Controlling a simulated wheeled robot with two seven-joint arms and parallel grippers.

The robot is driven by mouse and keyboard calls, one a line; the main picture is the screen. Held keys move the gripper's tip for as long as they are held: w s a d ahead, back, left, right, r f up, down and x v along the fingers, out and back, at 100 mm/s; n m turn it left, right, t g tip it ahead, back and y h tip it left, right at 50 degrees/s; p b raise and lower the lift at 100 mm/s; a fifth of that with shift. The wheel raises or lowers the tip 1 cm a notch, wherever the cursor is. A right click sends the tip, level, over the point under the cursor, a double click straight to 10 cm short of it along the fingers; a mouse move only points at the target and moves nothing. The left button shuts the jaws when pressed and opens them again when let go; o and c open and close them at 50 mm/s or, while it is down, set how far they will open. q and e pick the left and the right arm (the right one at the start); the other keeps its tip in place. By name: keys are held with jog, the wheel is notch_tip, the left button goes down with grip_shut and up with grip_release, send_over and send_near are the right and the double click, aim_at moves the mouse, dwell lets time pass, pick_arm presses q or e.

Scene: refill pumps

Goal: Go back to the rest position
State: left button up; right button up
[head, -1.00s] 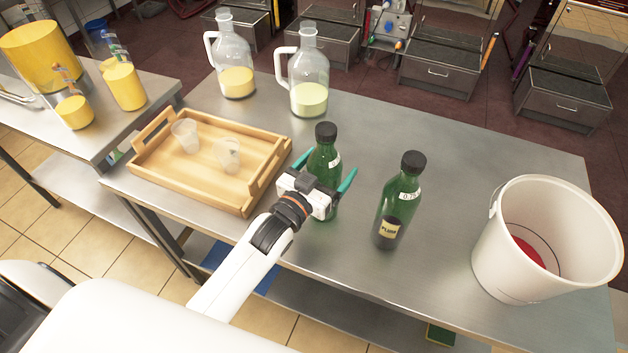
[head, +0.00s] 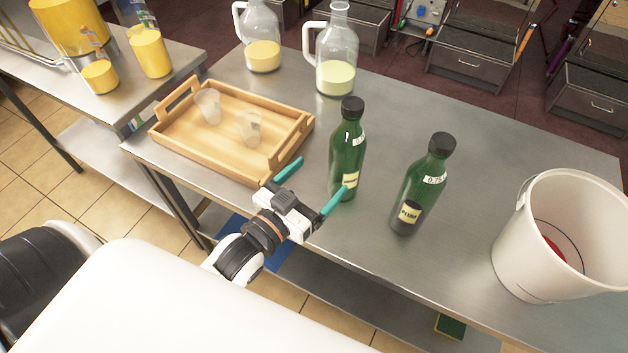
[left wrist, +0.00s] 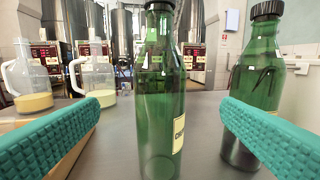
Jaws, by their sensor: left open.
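My left gripper (head: 316,187) is open and empty near the table's front edge, its teal fingers spread apart. A green bottle (head: 347,150) with a black cap stands upright just beyond the fingertips. In the left wrist view this bottle (left wrist: 160,100) shows between the fingers, with a gap around it. My right gripper is in no view.
A wooden tray (head: 190,143) with two clear cups lies left on the steel table (head: 470,225). Two glass jugs (head: 262,40) (head: 337,60) stand at the back. A white bucket (head: 535,240) stands at the right. A side table with yellow-filled containers (head: 150,53) is at the far left.

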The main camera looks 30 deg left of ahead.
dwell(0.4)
pick_arm(q)
jog(key=s+f+g+y, duration=0.1)
jog(key=f+g, duration=0.1)
jog(key=s+a+f+g+y, duration=0.1)
jog(key=s+f+g, duration=0.1)
jog(key=f, duration=0.1)
jog(key=s+a+f+n+g, duration=0.1)
jog(key=f+g, duration=0.1)
jog(key=f, duration=0.1)
jog(key=shift+s+g+y, duration=0.15)
jog(key=shift+g+y, duration=0.25)
jog(key=s+a+f+g+y, duration=0.1)
jog(key=s+f+g, duration=0.3)
jog(key=s+g, duration=0.5)
jog(key=s+f, duration=0.2)
jog(key=f, duration=1.2)
jog(key=s+f, duration=0.2)
jog(key=f, duration=1.2)
jog(key=s+a+f, duration=0.3)
jog(key=s+f, duration=1.1)
jog(key=s, duration=0.1)
jog(key=shift+s+f+m+g, duration=0.2)
jog(key=shift+f+m+g, duration=0.1)
jog(key=shift+m+g, duration=0.1)
